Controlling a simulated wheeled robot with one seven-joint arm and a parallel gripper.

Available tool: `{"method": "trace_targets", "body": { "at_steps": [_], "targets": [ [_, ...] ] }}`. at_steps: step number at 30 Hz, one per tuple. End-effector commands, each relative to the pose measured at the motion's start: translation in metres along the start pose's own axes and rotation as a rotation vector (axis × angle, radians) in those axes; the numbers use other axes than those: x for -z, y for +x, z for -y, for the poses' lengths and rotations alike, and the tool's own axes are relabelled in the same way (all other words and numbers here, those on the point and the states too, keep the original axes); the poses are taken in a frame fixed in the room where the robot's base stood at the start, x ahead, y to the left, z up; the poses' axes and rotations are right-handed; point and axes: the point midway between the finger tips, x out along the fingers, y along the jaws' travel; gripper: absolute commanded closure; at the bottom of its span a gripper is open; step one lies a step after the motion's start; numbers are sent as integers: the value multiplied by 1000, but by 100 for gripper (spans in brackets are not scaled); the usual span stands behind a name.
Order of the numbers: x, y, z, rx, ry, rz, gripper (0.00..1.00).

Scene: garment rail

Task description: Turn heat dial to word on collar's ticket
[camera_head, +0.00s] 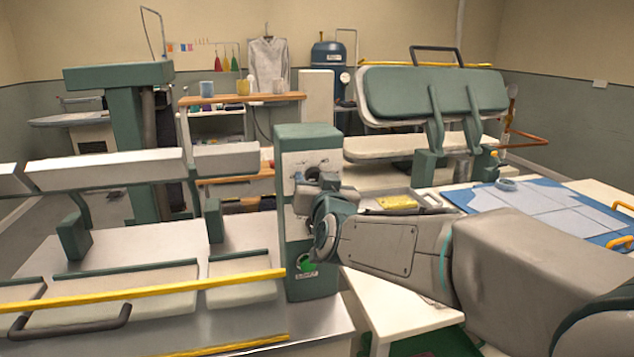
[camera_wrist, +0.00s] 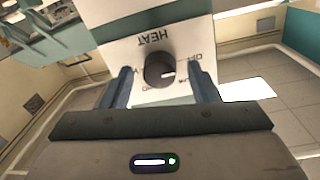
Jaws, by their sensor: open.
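The heat dial (camera_wrist: 159,70) is a dark round knob on a white panel (camera_wrist: 146,48) marked HEAT, seen upside down in the wrist view. Its white pointer mark points to the picture's right. Words ring the dial; OFF is at upper right, and the others are partly hidden by my fingers or too small to read. My gripper (camera_wrist: 161,72) is open, with one finger on each side of the dial; I cannot tell whether they touch it.
A press with yellow bars (camera_head: 150,308) stands left of the column, and a green button (camera_head: 305,263) is low on it. A white table (camera_head: 405,318) is below my arm. A blue mat (camera_head: 560,206) lies at right. A pale shirt (camera_head: 268,65) hangs at the back.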

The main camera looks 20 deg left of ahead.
Motion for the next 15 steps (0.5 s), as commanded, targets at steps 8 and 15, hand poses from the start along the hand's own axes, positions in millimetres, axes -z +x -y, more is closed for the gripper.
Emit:
{"method": "trace_targets", "body": {
  "at_steps": [8,15],
  "targets": [
    [0,0,0,0,0,0,90],
    [-1,0,0,0,14,0,90]
  ]
}}
